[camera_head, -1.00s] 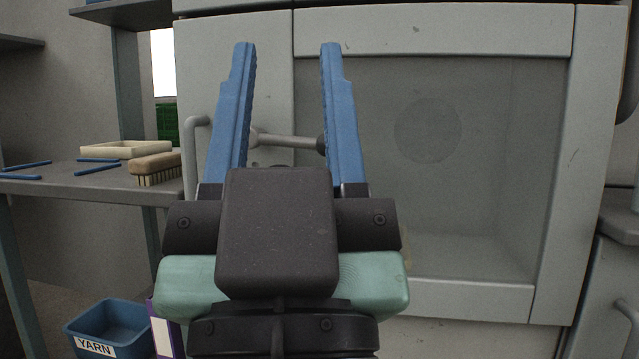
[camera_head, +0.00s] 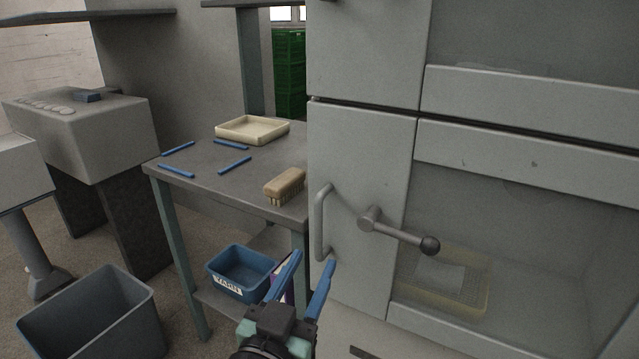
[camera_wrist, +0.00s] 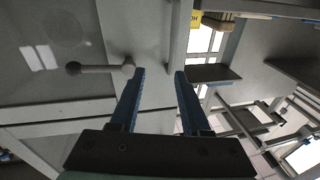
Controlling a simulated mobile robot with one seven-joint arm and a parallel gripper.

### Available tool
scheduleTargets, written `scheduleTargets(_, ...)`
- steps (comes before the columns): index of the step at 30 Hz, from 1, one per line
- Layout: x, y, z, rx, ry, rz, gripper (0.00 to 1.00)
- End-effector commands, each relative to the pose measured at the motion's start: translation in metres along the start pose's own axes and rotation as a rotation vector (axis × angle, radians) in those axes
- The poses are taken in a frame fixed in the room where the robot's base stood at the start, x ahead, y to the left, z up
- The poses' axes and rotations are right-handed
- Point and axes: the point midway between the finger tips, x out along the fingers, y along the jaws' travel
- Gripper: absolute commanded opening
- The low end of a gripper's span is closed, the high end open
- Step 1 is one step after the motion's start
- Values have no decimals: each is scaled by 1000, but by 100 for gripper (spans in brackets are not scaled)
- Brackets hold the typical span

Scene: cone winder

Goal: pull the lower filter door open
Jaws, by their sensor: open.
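The lower filter door (camera_head: 362,165) is a pale grey panel with a window on its right, and it looks closed. A grey bar handle (camera_head: 321,222) stands upright near its left edge. A lever with a dark ball knob (camera_head: 430,245) points right from the door and also shows in the wrist view (camera_wrist: 73,68). My gripper (camera_head: 314,260) has blue fingers, open, around the lower end of the bar handle in the picture. In the wrist view the open fingers (camera_wrist: 160,72) have a grey bar by the right fingertip. I cannot tell whether they touch the handle.
A side table (camera_head: 215,170) on the left holds a cream tray (camera_head: 252,139), a brush (camera_head: 284,186) and several blue sticks. A blue yarn bin (camera_head: 240,290) sits below it. A large grey bin (camera_head: 90,315) stands at lower left. An upper door (camera_head: 365,50) is above.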

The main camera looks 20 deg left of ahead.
Motion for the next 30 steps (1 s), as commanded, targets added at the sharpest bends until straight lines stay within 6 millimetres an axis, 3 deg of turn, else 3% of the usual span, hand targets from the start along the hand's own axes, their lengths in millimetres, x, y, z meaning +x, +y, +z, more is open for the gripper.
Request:
scheduleTargets(1,-4,-8,-7,-17,-27,-3,47)
scheduleTargets(7,-19,-19,8,-58,-73,-3,47)
scheduleTargets(13,-18,-22,15,-68,-80,-3,47)
scheduleTargets(17,0,-22,16,-66,-79,-2,47)
scheduleTargets(30,84,-21,23,-66,-79,-2,47)
